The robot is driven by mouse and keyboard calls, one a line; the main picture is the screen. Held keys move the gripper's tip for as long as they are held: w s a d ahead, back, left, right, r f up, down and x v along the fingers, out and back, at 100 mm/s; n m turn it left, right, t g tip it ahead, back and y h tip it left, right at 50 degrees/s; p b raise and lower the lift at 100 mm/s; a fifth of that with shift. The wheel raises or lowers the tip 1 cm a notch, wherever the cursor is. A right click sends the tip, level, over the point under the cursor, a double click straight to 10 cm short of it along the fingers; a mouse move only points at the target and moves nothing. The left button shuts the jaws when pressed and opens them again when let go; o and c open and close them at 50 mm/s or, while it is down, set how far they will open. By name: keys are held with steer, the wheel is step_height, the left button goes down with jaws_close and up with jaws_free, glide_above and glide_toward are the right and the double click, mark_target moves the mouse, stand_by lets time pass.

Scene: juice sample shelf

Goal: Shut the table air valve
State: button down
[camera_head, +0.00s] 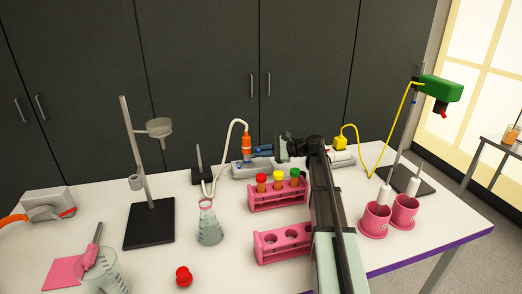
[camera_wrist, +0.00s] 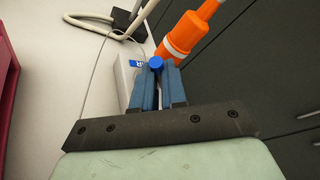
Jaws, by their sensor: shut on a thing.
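The table air valve is a white block (camera_head: 244,169) with an orange fitting (camera_head: 246,145) and a cream hose at the back of the table. In the wrist view, the orange fitting (camera_wrist: 181,40) is large, beside a small round blue knob (camera_wrist: 156,62) and part of the white block (camera_wrist: 128,72) with a blue label. My gripper (camera_head: 258,151) reaches the valve from the right. Its blue fingers (camera_wrist: 157,80) are closed on the blue knob. The fingers hide the lower part of the knob, so its turn position cannot be told.
A yellow fitting (camera_head: 340,143) stands on the block to the right. A pink rack (camera_head: 279,198) with capped tubes, another pink rack (camera_head: 283,251) and a flask (camera_head: 209,224) stand in front. Pink cups (camera_head: 375,220) are at right. Dark cabinets (camera_head: 205,75) rise behind.

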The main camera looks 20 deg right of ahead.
steer(key=shift+s+f+n+t, duration=0.3)
steer(key=shift+n+t, duration=0.1)
steer(key=shift+n, duration=0.2)
steer(key=c, duration=1.2)
jaws_free()
steer(key=shift+d, duration=0.1)
steer(key=v, duration=1.3)
steer(key=shift+s+d, duration=0.1)
steer(key=shift+d, duration=0.25)
